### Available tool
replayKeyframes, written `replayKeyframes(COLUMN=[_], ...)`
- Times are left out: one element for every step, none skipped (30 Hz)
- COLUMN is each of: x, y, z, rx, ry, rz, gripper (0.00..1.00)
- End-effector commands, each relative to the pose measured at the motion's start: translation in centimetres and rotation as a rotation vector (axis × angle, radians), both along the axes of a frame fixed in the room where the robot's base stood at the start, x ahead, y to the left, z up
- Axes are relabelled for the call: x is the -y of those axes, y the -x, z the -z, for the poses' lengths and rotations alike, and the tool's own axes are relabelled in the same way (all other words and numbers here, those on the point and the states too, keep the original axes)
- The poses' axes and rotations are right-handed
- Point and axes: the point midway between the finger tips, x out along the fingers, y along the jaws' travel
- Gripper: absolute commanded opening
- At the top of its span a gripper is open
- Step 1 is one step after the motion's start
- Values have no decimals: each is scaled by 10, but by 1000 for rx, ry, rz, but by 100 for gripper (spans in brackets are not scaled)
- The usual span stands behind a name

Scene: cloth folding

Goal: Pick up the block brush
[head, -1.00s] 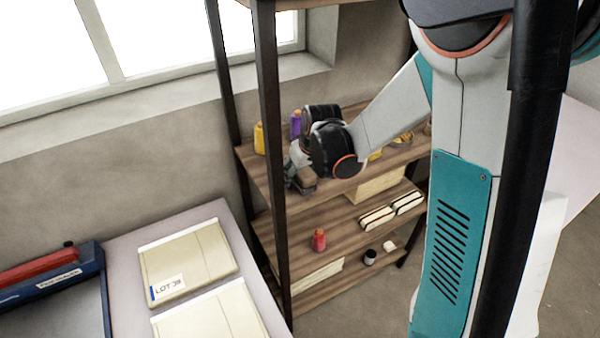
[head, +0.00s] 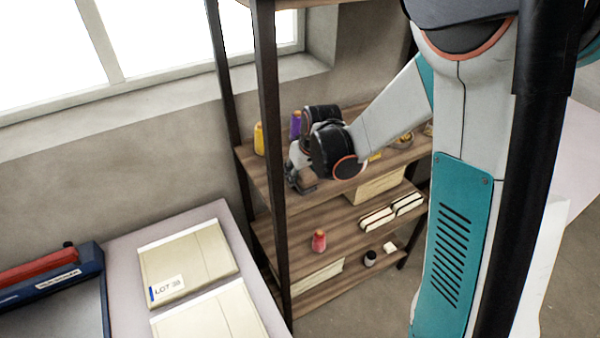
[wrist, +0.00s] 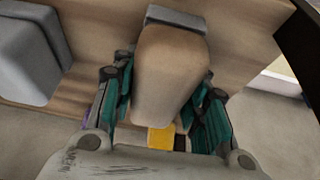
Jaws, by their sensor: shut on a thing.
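The block brush (wrist: 170,75) has a tan wooden body with a grey strip along its far edge in the wrist view. My gripper (wrist: 165,95) has its two teal-and-dark fingers against either side of the brush. In the head view my gripper (head: 300,178) is at the left end of the upper wooden shelf, by the front post. The brown brush (head: 304,181) shows only in part there, under my gripper. I cannot tell whether the brush touches the shelf.
A second grey block-like thing (wrist: 30,50) lies left of the brush in the wrist view. The dark shelf post (head: 272,150) stands close by my gripper. Yellow (head: 259,138) and purple (head: 295,125) spools stand behind. A red spool (head: 319,240) is on the shelf below.

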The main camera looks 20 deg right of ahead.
Motion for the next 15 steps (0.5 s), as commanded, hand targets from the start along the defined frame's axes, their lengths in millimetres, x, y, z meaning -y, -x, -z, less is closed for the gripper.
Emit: replayKeyframes(x=[1,1,1,1,1,1,1,1,1,0,1,0,0,0,0], y=[2,2,2,2,2,3,3,2,3,3,3,2,2,3,2], z=[3,3,2,1,0,-3,-7,-12,-20,-27,-33,-42,-49,-55,-63], rx=[-6,-7,-7,-7,-7,-7,-7,-7,-6,-6,-6,-6,-5,-5,-5], ry=[1,1,1,1,1,1,2,2,2,1,1,1,1,1,1], rz=[0,0,0,0,0,0,0,0,0,0,0,0,0,0,0], gripper=[15,15,15,15,15,15,15,14,14,14,14,14,14,14,14])
